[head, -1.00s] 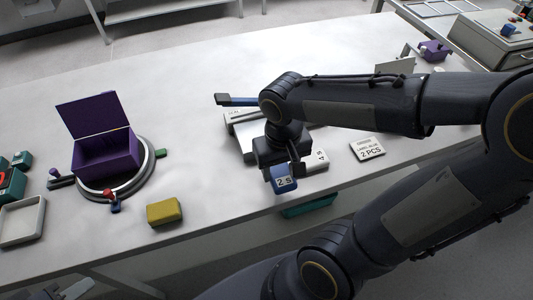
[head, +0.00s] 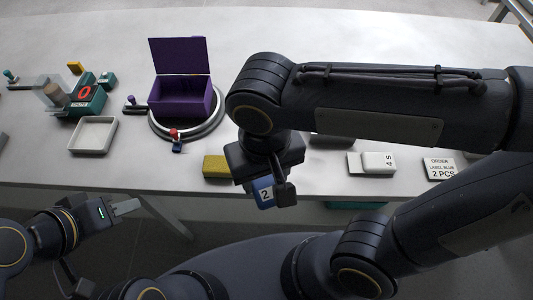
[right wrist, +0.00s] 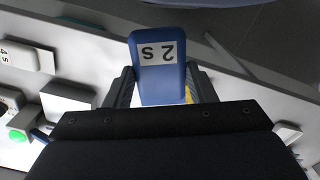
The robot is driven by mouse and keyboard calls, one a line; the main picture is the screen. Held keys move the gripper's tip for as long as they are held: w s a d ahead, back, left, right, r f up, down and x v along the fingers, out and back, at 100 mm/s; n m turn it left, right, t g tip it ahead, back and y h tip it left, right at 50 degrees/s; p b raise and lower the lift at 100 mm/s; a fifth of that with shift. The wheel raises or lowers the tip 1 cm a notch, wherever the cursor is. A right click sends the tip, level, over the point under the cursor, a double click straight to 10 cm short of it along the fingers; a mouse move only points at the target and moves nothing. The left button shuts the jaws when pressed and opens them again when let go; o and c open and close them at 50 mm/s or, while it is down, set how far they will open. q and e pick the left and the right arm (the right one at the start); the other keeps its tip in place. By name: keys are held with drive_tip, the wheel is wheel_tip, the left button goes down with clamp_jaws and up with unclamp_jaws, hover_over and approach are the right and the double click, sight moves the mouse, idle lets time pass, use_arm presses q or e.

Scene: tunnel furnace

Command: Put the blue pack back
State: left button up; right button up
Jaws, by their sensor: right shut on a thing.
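The blue pack (head: 263,193), with a white "2 S" label, is held in my right gripper (head: 268,185) near the table's front edge. In the right wrist view the blue pack (right wrist: 157,70) sits between the two dark fingers, label facing the camera. A white pack marked "4 S" (head: 378,161) lies on the table to the right; it also shows in the right wrist view (right wrist: 18,55). My left gripper (head: 125,207) is low at the left, in front of the table; its jaw opening is unclear.
A yellow block (head: 215,167) lies just left of my right gripper. An open purple box (head: 182,95) stands on a round ring (head: 190,135). A white tray (head: 92,134) is further left. An order card (head: 440,168) lies at the right. The table's back is clear.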

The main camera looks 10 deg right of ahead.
drive_tip(key=w+f, duration=0.1)
drive_tip(key=w, duration=0.1)
drive_tip(key=w+d+f, duration=0.1)
drive_tip(key=w, duration=0.1)
drive_tip(key=w+d+f, duration=0.1)
drive_tip(key=w, duration=0.1)
drive_tip(key=shift+w, duration=0.25)
drive_tip(key=w+f, duration=0.2)
drive_tip(key=w+d+f, duration=0.1)
drive_tip(key=w+f, duration=0.1)
drive_tip(key=f, duration=0.1)
drive_tip(key=shift+w+d+f, duration=0.1)
drive_tip(key=shift+w, duration=0.05)
drive_tip(key=shift+w+d+f, duration=0.1)
drive_tip(key=shift+w+f, duration=0.1)
drive_tip(key=shift+f, duration=0.8)
drive_tip(key=shift+w+f, duration=0.15)
drive_tip(key=shift+f, duration=0.85)
drive_tip(key=shift+f, duration=0.1)
drive_tip(key=o, duration=0.6)
drive_tip(key=shift+f, duration=0.1)
drive_tip(key=o, duration=0.5)
